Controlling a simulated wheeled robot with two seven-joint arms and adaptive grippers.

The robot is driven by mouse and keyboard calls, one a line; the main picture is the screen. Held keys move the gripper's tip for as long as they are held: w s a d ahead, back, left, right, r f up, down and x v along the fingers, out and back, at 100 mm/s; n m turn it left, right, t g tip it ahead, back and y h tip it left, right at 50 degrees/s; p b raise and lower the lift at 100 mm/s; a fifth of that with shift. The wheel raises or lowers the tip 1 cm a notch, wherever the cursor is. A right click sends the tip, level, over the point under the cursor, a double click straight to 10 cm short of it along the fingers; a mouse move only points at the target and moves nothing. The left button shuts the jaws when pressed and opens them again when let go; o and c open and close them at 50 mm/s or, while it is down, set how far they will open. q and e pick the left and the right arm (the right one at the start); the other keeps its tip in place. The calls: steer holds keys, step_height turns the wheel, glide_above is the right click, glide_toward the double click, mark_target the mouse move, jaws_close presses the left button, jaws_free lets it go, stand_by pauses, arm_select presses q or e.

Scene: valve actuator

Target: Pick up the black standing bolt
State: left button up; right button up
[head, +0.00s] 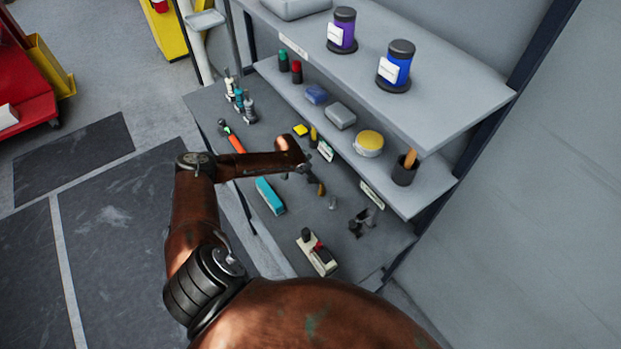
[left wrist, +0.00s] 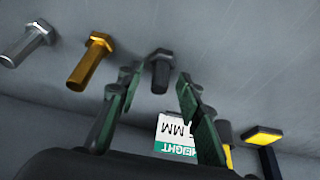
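The black bolt (left wrist: 160,73) shows in the left wrist view with its hex head against the grey surface and its shank pointing toward the camera. My left gripper (left wrist: 151,88) is open, with its two green-padded fingers on either side of the bolt. There appears to be a gap on both sides; I cannot tell whether a finger touches it. My right gripper is not in view.
A gold bolt (left wrist: 90,62) and a silver bolt (left wrist: 24,45) stand left of the black one. A white-green label (left wrist: 175,135) and a yellow-topped item (left wrist: 262,135) lie nearby.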

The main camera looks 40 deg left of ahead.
arm_select(q)
jaws_close()
stand_by(0.3)
steer(key=shift+r, duration=0.15)
stand_by(0.3)
steer(key=shift+r, duration=0.3)
step_height(320, 180, up, 2)
steer(key=shift+r+b, duration=0.15)
steer(key=shift+b, duration=0.55)
steer(key=s+r+b, duration=0.1)
steer(key=s+r, duration=0.9)
steer(key=s, duration=0.4)
steer(key=shift+d, duration=0.15)
steer(key=shift+s+f, duration=0.1)
